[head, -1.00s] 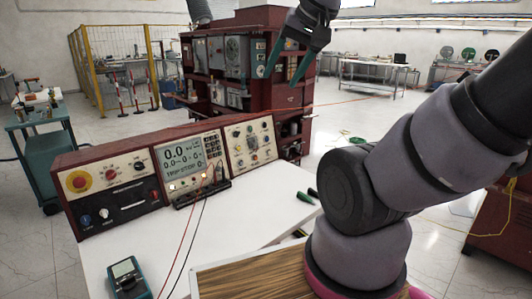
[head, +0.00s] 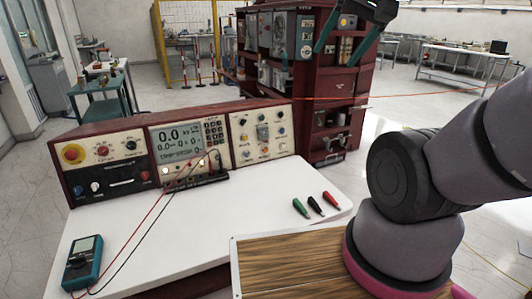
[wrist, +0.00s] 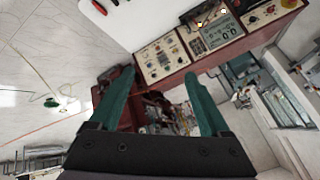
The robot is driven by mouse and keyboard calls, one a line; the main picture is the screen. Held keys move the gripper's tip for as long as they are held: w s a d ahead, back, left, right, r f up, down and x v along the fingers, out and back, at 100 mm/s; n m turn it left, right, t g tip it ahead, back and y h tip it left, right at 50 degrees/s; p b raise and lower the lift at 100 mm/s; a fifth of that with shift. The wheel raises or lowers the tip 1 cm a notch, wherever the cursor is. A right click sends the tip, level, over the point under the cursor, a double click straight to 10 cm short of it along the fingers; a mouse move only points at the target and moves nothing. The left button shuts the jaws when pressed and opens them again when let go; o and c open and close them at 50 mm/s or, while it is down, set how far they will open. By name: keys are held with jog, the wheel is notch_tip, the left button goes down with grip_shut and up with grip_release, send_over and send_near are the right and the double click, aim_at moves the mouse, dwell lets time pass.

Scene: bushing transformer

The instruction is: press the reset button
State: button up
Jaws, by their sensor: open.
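The red console (head: 214,104) stands along the back of the white table, its front panels facing me. A large red button on a yellow plate (head: 73,153) is at its left end. A lit screen (head: 178,138) is in the middle, with small lit buttons (head: 183,169) below. The right panel (head: 259,135) carries several knobs and buttons. No label reading reset is legible. My gripper (head: 345,56) is open and empty, high and right of the console, touching nothing. In the wrist view its teal fingers (wrist: 159,75) are apart, with the console (wrist: 176,71) upside down beyond them.
A teal multimeter (head: 84,262) with red and black leads lies on the white table (head: 215,231). Several probes (head: 315,206) lie at its right. A wooden board (head: 290,264) is nearest me. A tall red cabinet (head: 345,85) stands behind. The table's middle is mostly clear.

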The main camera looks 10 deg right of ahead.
jog(key=shift+c, duration=0.3)
grip_shut()
dwell(1.4)
